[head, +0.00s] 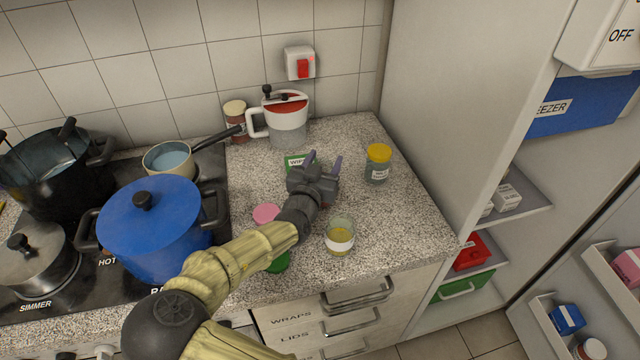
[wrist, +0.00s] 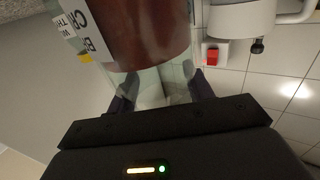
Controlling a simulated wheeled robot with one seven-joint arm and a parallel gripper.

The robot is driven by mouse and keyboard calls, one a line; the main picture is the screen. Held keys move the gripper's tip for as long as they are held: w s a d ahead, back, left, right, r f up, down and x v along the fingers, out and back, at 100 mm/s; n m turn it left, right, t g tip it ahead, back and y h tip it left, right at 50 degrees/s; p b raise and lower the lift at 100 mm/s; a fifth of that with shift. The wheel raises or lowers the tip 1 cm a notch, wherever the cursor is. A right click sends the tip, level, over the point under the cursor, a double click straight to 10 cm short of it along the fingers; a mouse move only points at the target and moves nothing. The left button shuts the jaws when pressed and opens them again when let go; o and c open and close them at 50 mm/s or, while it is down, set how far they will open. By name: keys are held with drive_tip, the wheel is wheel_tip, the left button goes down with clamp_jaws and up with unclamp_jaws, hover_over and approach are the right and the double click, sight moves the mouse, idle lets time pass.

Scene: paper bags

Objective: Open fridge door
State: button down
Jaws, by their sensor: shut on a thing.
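The tall white fridge (head: 455,100) stands at the right in the head view, with its inner shelves in sight. Its door (head: 585,262) stands open at the lower right, its inner racks holding a blue carton (head: 567,318) and a pink carton (head: 627,268). My gripper (head: 322,168) is over the counter, well left of the door and not touching it. It is shut on a glass jar with reddish-brown contents and a white label, filling the top of the wrist view (wrist: 150,28). In the head view my gripper mostly hides this jar.
On the counter (head: 400,225), a yellow-lidded jar (head: 378,165) and a glass with yellow contents (head: 340,237) stand close to my gripper. A red-topped white pot (head: 287,118) is behind. A blue pot (head: 150,225) is on the stove at left. Bare counter lies at right.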

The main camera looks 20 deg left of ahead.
drive_tip(key=shift+r, duration=0.1)
wheel_tip(320, 180, up, 10)
idle(0.5)
idle(0.4)
